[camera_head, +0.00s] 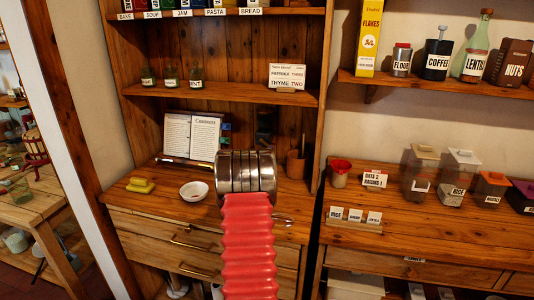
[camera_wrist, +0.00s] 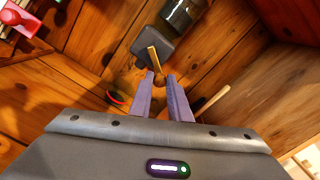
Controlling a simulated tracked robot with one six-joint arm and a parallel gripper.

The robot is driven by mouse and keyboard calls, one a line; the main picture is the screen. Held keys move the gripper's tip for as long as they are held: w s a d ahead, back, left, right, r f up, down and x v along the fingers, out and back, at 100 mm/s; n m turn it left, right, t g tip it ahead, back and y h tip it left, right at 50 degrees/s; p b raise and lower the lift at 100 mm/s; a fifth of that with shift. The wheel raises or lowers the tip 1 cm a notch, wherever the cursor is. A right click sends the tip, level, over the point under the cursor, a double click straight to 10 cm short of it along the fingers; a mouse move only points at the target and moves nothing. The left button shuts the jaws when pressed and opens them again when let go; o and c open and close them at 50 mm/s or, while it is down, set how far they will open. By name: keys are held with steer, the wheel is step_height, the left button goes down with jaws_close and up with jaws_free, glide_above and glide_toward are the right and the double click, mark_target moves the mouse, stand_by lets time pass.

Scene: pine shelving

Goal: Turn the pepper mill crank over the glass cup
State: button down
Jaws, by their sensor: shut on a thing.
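In the wrist view a dark grey mill body (camera_wrist: 160,42) is near the top middle, with a brass crank arm (camera_wrist: 154,56) on it. A dark glass cylinder (camera_wrist: 182,14) adjoins it; I cannot tell whether this is the glass cup or part of the mill. My gripper (camera_wrist: 165,82) has its two purple fingers around the brown knob (camera_wrist: 160,77) at the crank's end and is shut on it. In the head view a dark upright shape (camera_head: 265,122), probably the mill, stands at the cabinet back. My arm hides the gripper there.
An open book (camera_head: 191,135), a white bowl (camera_head: 194,190) and a yellow block (camera_head: 140,185) are on the counter left of my arm. A wooden holder (camera_head: 296,164) stands to the right. The cabinet shelf (camera_head: 220,92) with small jars is above.

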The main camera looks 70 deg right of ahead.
steer(key=c, duration=1.6)
jaws_free()
steer(key=shift+c, duration=0.2)
steer(key=shift+a, duration=0.1)
steer(key=s+a, duration=0.2)
steer(key=a, duration=1.1)
steer(key=shift+a, duration=0.25)
steer(key=shift+s, duration=0.1)
